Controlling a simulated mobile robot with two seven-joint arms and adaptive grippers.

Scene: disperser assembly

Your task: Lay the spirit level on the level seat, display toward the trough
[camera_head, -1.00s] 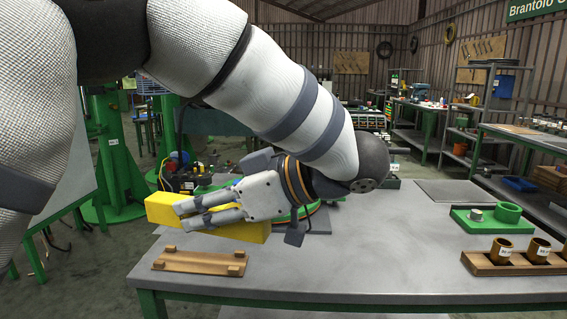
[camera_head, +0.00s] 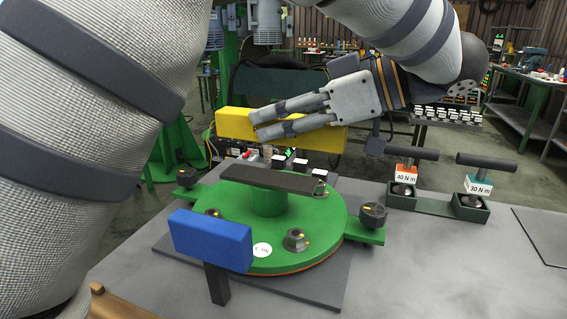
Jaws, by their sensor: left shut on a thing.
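The yellow spirit level (camera_head: 225,123) is held level in the air by my left gripper (camera_head: 256,125), whose two fingers are shut on it. Its display cannot be made out. Below it is a round green assembly (camera_head: 320,214) with a dark flat bar (camera_head: 270,179) across its raised hub, which looks like the level seat. The spirit level is above and behind this bar, clearly apart from it. A blue block (camera_head: 212,240) on a dark post stands at the front left of the assembly; I cannot tell whether it is the trough. My right gripper is not in view.
Dark knobs (camera_head: 373,215) stick up from the assembly's side ears. Two torque tools marked 40 N m (camera_head: 405,172) and 30 N m (camera_head: 478,184) stand in a green holder at right. A wooden piece (camera_head: 110,306) shows at the lower left. The grey table (camera_head: 440,270) is clear at front right.

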